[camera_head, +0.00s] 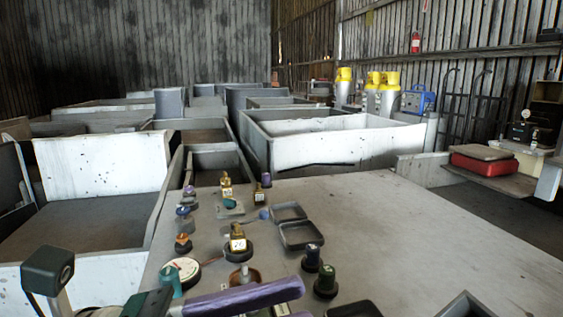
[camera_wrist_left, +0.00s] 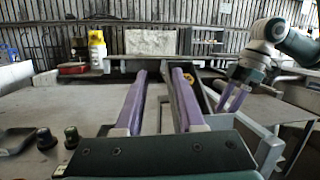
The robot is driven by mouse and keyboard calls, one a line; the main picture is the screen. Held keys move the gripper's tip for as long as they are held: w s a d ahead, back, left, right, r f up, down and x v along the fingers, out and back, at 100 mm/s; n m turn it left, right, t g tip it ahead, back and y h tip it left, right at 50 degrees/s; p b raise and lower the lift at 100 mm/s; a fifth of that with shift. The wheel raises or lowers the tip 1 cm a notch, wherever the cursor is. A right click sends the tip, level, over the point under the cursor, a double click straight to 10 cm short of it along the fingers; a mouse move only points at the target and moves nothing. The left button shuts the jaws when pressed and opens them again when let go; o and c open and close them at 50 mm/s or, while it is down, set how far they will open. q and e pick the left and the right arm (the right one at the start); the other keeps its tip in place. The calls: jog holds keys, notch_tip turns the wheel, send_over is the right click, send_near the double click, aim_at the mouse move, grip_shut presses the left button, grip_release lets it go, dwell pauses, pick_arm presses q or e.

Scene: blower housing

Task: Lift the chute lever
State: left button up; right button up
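I cannot pick out the chute lever with certainty in either view. My left gripper (camera_head: 302,299) reaches in low over the grey bench in the head view, with one long purple finger plain and the other mostly cut off by the bottom edge. In the left wrist view, the two purple fingers of the left gripper (camera_wrist_left: 160,72) stand apart with nothing between them. My right gripper (camera_wrist_left: 231,104) shows at the right of the left wrist view, its purple fingers pointing down with a gap between them; it holds nothing visible. It is out of the head view.
The bench (camera_head: 400,230) carries several knobs and brass-coloured fittings, including a dark green knob (camera_head: 326,280), and an open dark box (camera_head: 300,234). Its right half is mostly clear. White-fronted bins (camera_head: 335,148) stand behind. A red case (camera_head: 484,160) sits on the right-hand shelf.

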pick_arm(q)
notch_tip(320, 180, up, 10)
jog(key=p, duration=0.2)
jog(key=shift+p, duration=0.35)
pick_arm(e)
notch_tip(320, 180, up, 4)
jog(key=shift+f, duration=0.1)
